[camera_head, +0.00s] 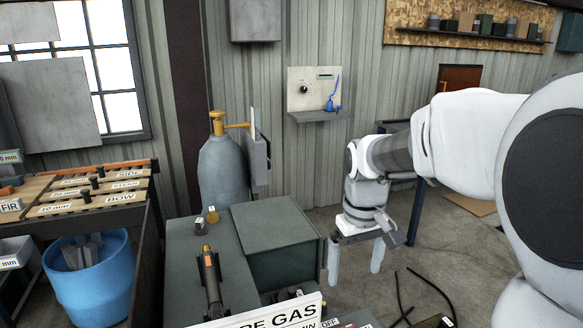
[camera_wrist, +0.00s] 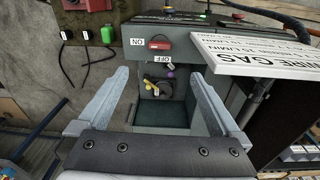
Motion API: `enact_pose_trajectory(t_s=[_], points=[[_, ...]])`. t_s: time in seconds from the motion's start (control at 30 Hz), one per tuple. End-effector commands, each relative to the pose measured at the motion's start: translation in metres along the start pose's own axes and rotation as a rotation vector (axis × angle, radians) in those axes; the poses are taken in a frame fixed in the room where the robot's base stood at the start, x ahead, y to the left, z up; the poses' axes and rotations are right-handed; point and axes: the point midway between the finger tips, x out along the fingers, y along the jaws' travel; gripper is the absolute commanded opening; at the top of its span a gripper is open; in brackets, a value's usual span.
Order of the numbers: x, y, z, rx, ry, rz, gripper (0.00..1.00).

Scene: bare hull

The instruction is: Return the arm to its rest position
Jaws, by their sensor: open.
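My gripper (camera_head: 355,262) hangs from my white and grey arm at the right of the head view. Its two pale fingers point down and stand apart, with nothing between them. It is to the right of a dark green box (camera_head: 285,248) on the workbench and looks clear of it. In the wrist view my gripper (camera_wrist: 155,95) shows both fingers spread wide. Between and beyond them is a grey-green unit (camera_wrist: 180,45) with ON and OFF labels, a red switch (camera_wrist: 160,45) and small coloured knobs.
A gas cylinder (camera_head: 222,168) stands behind the bench. A torch-like tool (camera_head: 211,278) lies on the bench top. A white sign (camera_head: 265,315) is at the front edge. A blue bin (camera_head: 90,285) is at left. Dark cables (camera_head: 425,295) lie right of my gripper.

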Motion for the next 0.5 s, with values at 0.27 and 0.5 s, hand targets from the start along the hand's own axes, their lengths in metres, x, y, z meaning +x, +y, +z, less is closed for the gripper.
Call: enact_pose_trajectory(t_s=[0.27, 0.5], points=[[-0.057, -0.015, 0.059, 0.089, 0.146, 0.05, 1.0], [-0.082, -0.029, 0.112, 0.169, 0.274, 0.063, 1.0]])
